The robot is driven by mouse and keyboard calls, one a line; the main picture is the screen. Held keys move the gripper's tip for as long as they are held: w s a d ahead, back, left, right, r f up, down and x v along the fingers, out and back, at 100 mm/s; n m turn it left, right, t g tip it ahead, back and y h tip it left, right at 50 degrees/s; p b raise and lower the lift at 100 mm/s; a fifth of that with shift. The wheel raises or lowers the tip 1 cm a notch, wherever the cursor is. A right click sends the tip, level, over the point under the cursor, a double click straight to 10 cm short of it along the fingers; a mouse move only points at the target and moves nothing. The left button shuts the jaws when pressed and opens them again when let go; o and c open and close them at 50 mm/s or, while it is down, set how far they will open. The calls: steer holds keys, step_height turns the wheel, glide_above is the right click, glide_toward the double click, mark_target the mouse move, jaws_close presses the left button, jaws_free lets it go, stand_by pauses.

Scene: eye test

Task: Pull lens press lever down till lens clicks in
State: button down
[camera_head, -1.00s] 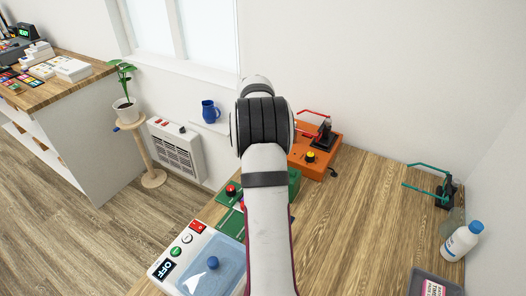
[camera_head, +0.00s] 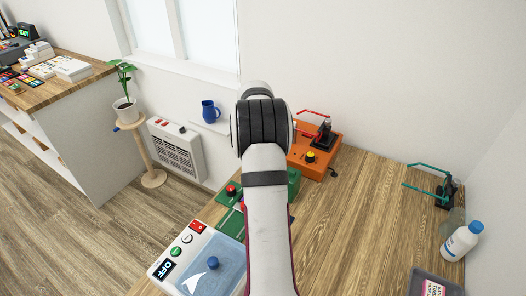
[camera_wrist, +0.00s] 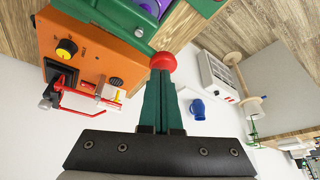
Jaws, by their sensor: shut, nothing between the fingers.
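The green lens press (camera_head: 293,183) stands on the bench beside my arm, partly hidden by it. A red ball knob (camera_head: 232,190), seemingly its lever's, shows just left of my arm. In the wrist view the red knob (camera_wrist: 163,62) sits right at the tips of my gripper (camera_wrist: 161,75). The dark green fingers are shut together with nothing between them. I cannot tell whether they touch the knob. Part of the green press (camera_wrist: 115,14) with purple round pieces shows at the top of the wrist view. In the head view my gripper is hidden behind my arm.
An orange box (camera_head: 318,163) with a yellow knob and red wire frame stands close behind the press. A control panel (camera_head: 180,252) is at front left. A teal-framed stand (camera_head: 444,192), a white bottle (camera_head: 461,241) and a grey tray (camera_head: 418,284) are at right. The mid-right bench is clear.

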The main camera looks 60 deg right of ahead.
steer(key=shift+f, duration=1.3)
stand_by(0.4)
steer(key=shift+r, duration=4.2)
